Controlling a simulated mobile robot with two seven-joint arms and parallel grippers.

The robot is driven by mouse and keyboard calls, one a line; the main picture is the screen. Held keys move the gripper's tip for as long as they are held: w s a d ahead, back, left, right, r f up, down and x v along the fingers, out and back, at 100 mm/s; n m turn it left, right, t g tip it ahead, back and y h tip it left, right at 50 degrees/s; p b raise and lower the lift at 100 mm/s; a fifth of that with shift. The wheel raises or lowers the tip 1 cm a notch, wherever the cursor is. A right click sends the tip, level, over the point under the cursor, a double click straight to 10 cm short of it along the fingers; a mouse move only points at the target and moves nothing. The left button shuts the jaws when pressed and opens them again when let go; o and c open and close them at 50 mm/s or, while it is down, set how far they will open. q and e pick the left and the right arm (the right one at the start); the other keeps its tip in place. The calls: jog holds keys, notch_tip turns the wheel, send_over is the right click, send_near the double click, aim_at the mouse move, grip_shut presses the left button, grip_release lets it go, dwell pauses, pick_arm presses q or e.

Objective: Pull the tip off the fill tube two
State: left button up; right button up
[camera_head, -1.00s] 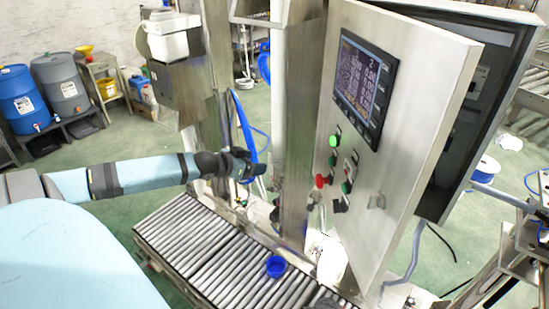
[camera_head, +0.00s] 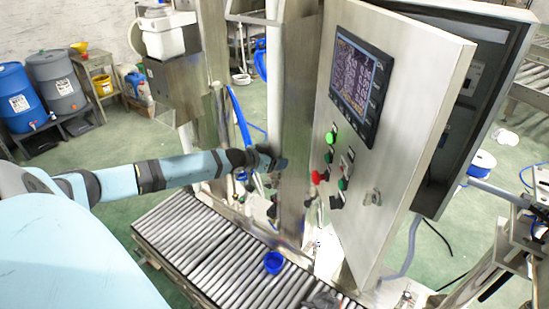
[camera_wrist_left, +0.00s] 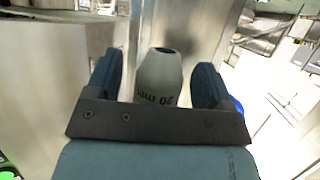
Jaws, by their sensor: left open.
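My left gripper (camera_head: 272,160) reaches in from the left to the steel column of the filling machine. In the left wrist view its two dark blue fingers (camera_wrist_left: 157,64) are spread apart. A pale grey tip (camera_wrist_left: 156,78) marked "20 mm", with a dark hole at its end, stands between them. Gaps show on both sides, so the fingers seem not to press on it. In the head view the tip is hidden or too small to make out, and I cannot tell which fill tube it belongs to. My right gripper is not clearly in view.
A steel control cabinet (camera_head: 395,110) with a screen and buttons stands to the right of the gripper. A roller conveyor (camera_head: 190,240) runs below, with a blue cap (camera_head: 274,263) on it. A blue hose (camera_head: 239,118) hangs by the column. Blue and grey drums stand far left.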

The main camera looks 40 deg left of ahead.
pick_arm(q)
grip_shut()
jog(key=shift+f, duration=0.1)
dwell(0.4)
jog(key=shift+d+f, duration=0.1)
jog(key=shift+f, duration=0.15)
jog(key=shift+f, duration=0.15)
jog(key=shift+w+f, duration=0.1)
jog(key=shift+f, duration=0.1)
jog(key=shift+b, duration=0.3)
dwell(0.4)
